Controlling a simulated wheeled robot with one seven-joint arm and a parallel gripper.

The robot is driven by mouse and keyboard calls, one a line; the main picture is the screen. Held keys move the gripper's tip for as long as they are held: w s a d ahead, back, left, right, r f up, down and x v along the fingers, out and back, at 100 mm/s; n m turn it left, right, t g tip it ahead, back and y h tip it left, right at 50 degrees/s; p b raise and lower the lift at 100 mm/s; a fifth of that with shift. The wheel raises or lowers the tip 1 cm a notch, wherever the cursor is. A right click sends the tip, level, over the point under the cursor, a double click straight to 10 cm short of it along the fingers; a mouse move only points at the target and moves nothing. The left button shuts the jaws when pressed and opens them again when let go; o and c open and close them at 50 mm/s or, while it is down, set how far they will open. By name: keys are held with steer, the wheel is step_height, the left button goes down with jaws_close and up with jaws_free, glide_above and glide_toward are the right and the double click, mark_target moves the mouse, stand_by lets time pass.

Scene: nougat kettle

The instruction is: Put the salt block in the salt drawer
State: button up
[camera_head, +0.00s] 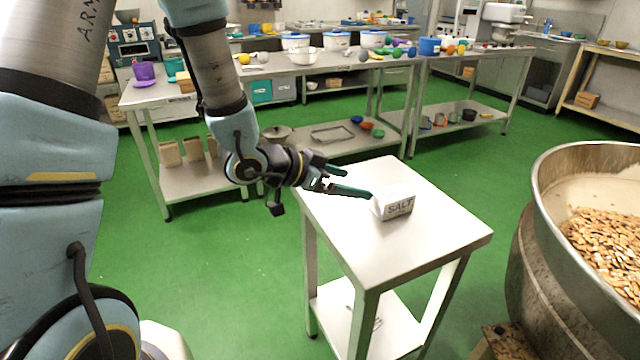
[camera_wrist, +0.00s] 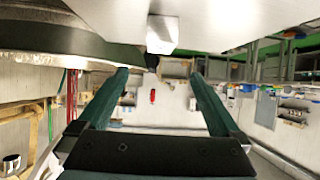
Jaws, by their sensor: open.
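The white salt block (camera_head: 395,203), marked SALT, sits on top of the small white table (camera_head: 440,235). My gripper (camera_head: 357,181) is open and empty, just left of the block in the head view. Its lower finger overlaps the block's left edge there; I cannot tell whether they touch. In the wrist view, which looks upside down, the block (camera_wrist: 161,34) lies beyond the spread fingertips (camera_wrist: 158,78), apart from them, and roughly centred between them. I cannot identify the salt drawer in either view.
A large metal kettle (camera_head: 545,200) with nuts stands close to the table's right. Green floor (camera_head: 240,245) is open left of the table.

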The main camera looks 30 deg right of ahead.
steer(key=w+a+n+t+y, duration=0.5)
steer(key=w+a, duration=0.6)
steer(key=a, duration=0.1)
steer(key=w+a+n+y, duration=0.3)
steer(key=a+n+y, duration=0.2)
steer(key=a, duration=0.9)
steer(key=s+a+r+n+g+y, duration=0.2)
steer(key=s+a+n, duration=0.5)
steer(key=a, duration=0.5)
steer(key=shift+s+a+r+g, duration=0.25)
steer(key=shift+s+a+g, duration=0.25)
steer(key=shift+s, duration=0.4)
steer(key=shift+d, duration=0.15)
